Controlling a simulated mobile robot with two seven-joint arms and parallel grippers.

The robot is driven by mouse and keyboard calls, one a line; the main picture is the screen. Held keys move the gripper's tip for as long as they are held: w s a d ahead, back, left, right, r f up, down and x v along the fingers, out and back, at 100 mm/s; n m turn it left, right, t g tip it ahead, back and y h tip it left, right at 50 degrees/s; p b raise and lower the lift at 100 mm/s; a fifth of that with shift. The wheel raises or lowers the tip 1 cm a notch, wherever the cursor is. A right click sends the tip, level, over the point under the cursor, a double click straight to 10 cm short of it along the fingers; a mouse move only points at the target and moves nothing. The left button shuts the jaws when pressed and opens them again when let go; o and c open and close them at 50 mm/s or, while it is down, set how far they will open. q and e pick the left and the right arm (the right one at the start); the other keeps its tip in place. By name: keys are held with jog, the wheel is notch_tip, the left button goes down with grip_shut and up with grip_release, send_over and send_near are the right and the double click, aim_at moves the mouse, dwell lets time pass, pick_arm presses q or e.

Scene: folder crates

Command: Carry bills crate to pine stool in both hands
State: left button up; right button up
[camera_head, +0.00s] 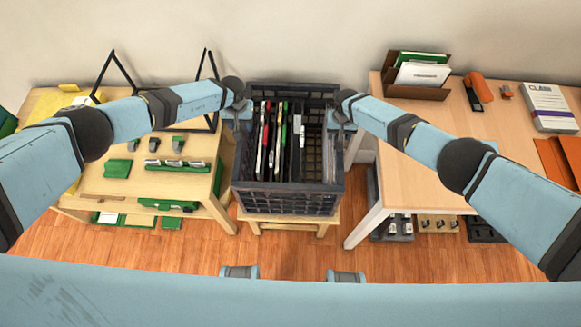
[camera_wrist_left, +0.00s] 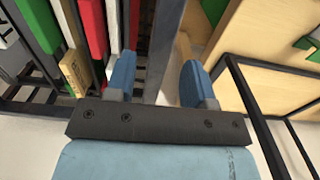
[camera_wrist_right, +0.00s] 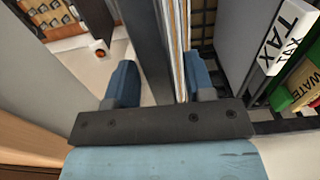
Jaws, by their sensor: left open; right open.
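The black slatted crate (camera_head: 290,200), holding upright folders, stands over the pine stool (camera_head: 262,225) and appears to rest on it. No crate name is readable. My left gripper (camera_head: 240,117) is open at the crate's left wall; in the left wrist view its fingers (camera_wrist_left: 157,80) stand either side of the dark wall. My right gripper (camera_head: 341,120) is open at the right wall; in the right wrist view the wall and some papers show between its fingers (camera_wrist_right: 162,82). A folder tab reads TAX (camera_wrist_right: 288,38). Neither gripper is closed on the crate.
A light wooden desk (camera_head: 100,180) with green and yellow stationery stands close on the left. Another desk (camera_head: 425,165) on the right holds a brown file box (camera_head: 418,92) and a white binder (camera_head: 549,105). The wooden floor (camera_head: 290,258) in front is clear.

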pick_arm(q)
notch_tip(320, 180, up, 8)
jog(key=shift+r, duration=0.2)
pick_arm(e)
notch_tip(320, 180, up, 12)
dwell(0.5)
dwell(0.4)
